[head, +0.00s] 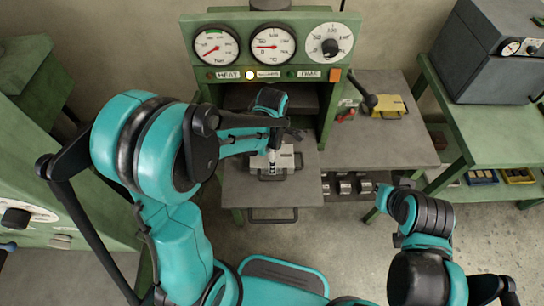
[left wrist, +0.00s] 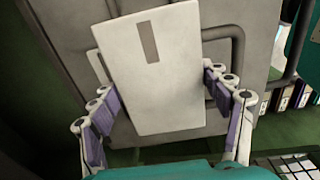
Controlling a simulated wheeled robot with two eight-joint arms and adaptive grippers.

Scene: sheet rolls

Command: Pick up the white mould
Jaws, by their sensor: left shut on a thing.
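The white mould (head: 287,159) is at the grey shelf of the green press in the head view, partly hidden by my left gripper (head: 272,160). In the left wrist view the mould (left wrist: 150,85) is a pale plate with a grey slot near its far end. The purple-padded fingers of my left gripper (left wrist: 165,125) stand on either side of it and are shut on it. I cannot tell whether the mould touches the grey surface beneath. My right arm is at the lower right of the head view, but its fingers do not show.
The green press (head: 322,115) carries dials and a lit button. A grey side table (head: 385,140) holds a yellow block (head: 388,106). Several metal rolls (head: 345,185) sit below its front edge. A green bench (head: 490,135) with a grey box (head: 492,50) stands at the right.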

